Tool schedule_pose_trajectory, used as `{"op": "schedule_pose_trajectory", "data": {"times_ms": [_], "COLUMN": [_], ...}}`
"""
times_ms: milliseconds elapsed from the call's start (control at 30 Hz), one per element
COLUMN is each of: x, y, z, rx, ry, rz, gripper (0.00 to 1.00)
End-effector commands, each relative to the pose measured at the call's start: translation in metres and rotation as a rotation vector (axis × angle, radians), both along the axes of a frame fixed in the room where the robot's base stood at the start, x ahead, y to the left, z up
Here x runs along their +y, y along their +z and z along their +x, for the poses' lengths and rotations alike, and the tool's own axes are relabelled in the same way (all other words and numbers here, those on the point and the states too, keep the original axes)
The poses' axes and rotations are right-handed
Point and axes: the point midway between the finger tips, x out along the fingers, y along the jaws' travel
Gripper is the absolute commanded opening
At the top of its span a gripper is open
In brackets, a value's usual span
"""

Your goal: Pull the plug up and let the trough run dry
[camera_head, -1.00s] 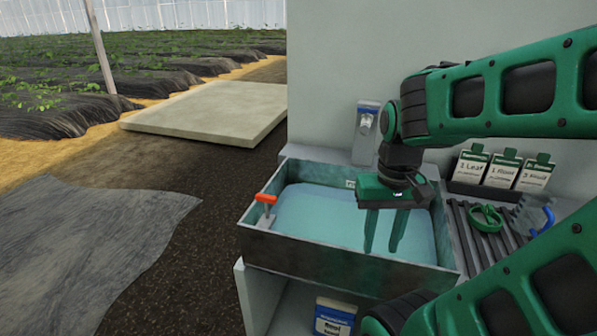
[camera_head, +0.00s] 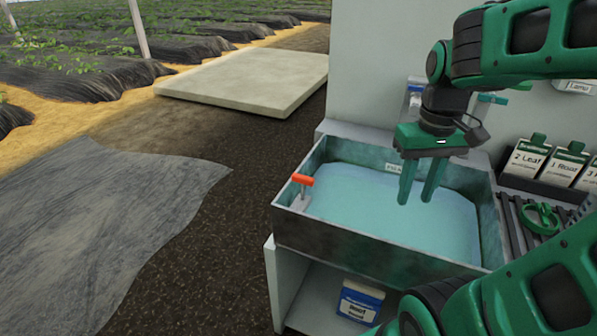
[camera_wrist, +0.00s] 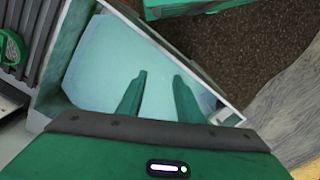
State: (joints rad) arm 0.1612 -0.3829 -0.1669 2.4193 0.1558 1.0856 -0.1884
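The trough (camera_head: 375,240) is a grey metal basin holding pale blue water (camera_head: 400,215). The plug's orange-red handle (camera_head: 303,180) stands upright on a grey stem at the trough's left end, above the rim. My gripper (camera_head: 416,200) points down over the middle of the water, to the right of the plug and apart from it. Its two green fingers are spread with nothing between them. In the wrist view, my gripper (camera_wrist: 157,80) shows over the water in the trough (camera_wrist: 55,75). The plug cannot be made out there, and its lower end is hidden in the head view.
Right of the trough lie a ribbed rack (camera_head: 512,213) and green-handled snips (camera_head: 541,217). Labelled cards (camera_head: 527,160) stand behind them. A blue-and-white box (camera_head: 359,301) sits on the shelf below. Dark ground (camera_head: 215,240) lies open to the left.

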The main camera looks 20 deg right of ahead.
Motion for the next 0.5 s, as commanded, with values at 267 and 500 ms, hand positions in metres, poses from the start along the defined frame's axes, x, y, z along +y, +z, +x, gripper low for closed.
{"op": "schedule_pose_trajectory", "data": {"times_ms": [267, 500], "x": [0.064, 0.132], "y": [0.035, 0.046], "z": [0.123, 0.193], "rx": [0.006, 0.004], "ry": [0.540, 0.908], "rz": [-0.009, 0.007], "gripper": [0.33, 0.33]}}
